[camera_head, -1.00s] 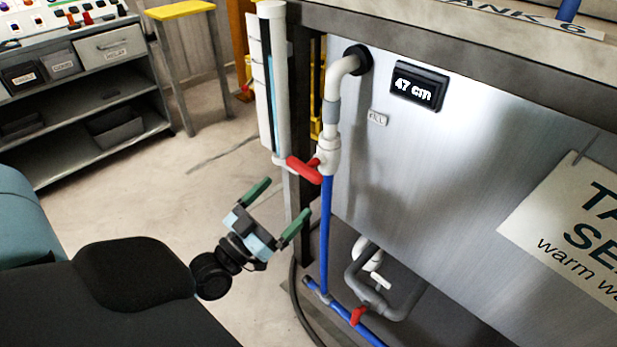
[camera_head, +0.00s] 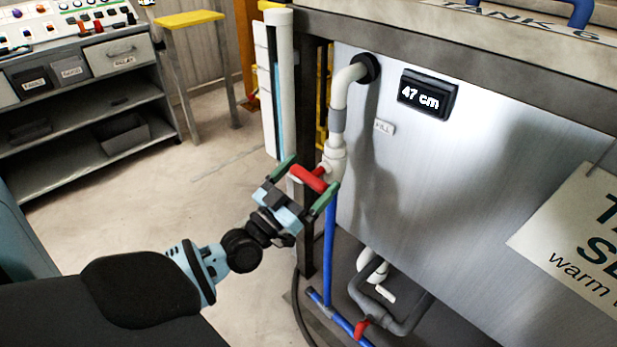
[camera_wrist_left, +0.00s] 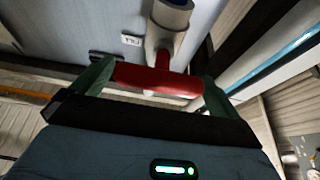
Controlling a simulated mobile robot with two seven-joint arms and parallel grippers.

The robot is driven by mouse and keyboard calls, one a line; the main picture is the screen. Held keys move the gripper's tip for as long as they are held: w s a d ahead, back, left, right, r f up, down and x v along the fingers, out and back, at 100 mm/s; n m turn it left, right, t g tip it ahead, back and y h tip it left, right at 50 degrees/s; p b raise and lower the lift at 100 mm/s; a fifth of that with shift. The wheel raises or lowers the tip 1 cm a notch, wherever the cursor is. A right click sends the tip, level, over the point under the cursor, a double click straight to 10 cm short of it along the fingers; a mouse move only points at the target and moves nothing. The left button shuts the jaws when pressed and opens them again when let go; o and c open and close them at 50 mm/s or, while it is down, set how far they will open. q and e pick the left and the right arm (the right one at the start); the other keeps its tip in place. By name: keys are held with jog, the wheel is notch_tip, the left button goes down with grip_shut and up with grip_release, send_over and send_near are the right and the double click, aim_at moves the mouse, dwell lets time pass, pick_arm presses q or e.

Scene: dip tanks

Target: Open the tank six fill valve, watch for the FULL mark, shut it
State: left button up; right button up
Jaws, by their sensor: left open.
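The red fill valve handle (camera_head: 309,179) sits on the white pipe (camera_head: 336,130) at tank six's left edge and lies crosswise to the pipe. My left gripper (camera_head: 306,182) is open with its green fingers on either side of the handle. In the left wrist view the handle (camera_wrist_left: 158,81) spans between the two fingers; whether they touch it I cannot tell. The level display (camera_head: 427,95) on the tank wall (camera_head: 470,150) reads 47 cm. A small FILL label (camera_head: 384,127) is beside the pipe. My right gripper is not in view.
A second red handle (camera_head: 362,328) is low on the blue pipe near the floor. A yellow-topped stool (camera_head: 190,19) and a grey shelf unit (camera_head: 90,100) stand back left. Floor between is clear.

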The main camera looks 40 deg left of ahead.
pick_arm(q)
jog(key=shift+w, duration=0.2)
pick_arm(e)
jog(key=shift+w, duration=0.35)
pick_arm(q)
jog(key=c, duration=0.7)
